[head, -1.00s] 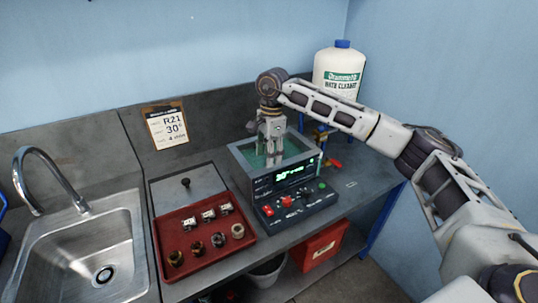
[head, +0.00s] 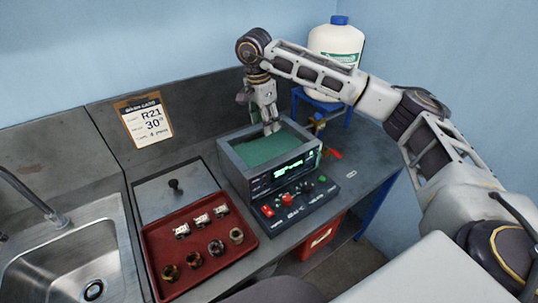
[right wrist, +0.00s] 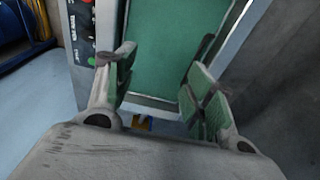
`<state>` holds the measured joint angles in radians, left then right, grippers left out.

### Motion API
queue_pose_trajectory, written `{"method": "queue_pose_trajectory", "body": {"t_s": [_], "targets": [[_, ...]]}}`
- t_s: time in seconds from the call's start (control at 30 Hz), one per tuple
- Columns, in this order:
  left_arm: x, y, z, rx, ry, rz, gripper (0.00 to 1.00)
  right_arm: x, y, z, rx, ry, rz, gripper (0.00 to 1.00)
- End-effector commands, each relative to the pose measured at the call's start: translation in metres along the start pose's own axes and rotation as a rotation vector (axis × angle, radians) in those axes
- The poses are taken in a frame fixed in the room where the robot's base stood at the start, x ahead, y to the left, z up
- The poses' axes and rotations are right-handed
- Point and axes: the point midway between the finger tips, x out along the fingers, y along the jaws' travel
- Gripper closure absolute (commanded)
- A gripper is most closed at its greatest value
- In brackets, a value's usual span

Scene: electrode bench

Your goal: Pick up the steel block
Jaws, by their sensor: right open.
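Three small silvery metal blocks stand in a row on the red tray (head: 157,238): a left one (head: 182,230), a middle one (head: 201,220) and a right one (head: 220,212). They look like steel; no other steel block shows. My right gripper (head: 270,129) is open and empty, pointing down over the back part of the bath with green liquid (head: 262,150), to the right of and behind the tray. In the right wrist view its two green-padded fingers (right wrist: 160,92) stand apart with the green bath beyond them. My left gripper is not in view.
Several dark and brownish round pieces (head: 194,259) stand in the tray's front row. A grey lid with a knob (head: 174,187) lies behind the tray. The sink (head: 65,262) is at left.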

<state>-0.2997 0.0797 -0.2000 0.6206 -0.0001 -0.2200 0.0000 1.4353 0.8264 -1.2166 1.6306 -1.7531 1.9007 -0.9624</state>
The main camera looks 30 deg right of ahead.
Motion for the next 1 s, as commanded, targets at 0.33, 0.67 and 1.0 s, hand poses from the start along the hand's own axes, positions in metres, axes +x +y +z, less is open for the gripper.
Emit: {"method": "queue_pose_trajectory", "body": {"t_s": [0.33, 0.67, 1.0], "targets": [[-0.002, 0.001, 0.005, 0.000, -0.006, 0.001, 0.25, 0.009, 0.000, 0.000, 0.001, -0.001, 0.001, 0.46], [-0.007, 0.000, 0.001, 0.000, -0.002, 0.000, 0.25, 0.050, 0.000, 0.000, 0.001, -0.001, 0.002, 0.46], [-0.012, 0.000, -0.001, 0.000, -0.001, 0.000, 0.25, 0.083, 0.000, 0.000, 0.000, -0.001, 0.000, 0.46]]}}
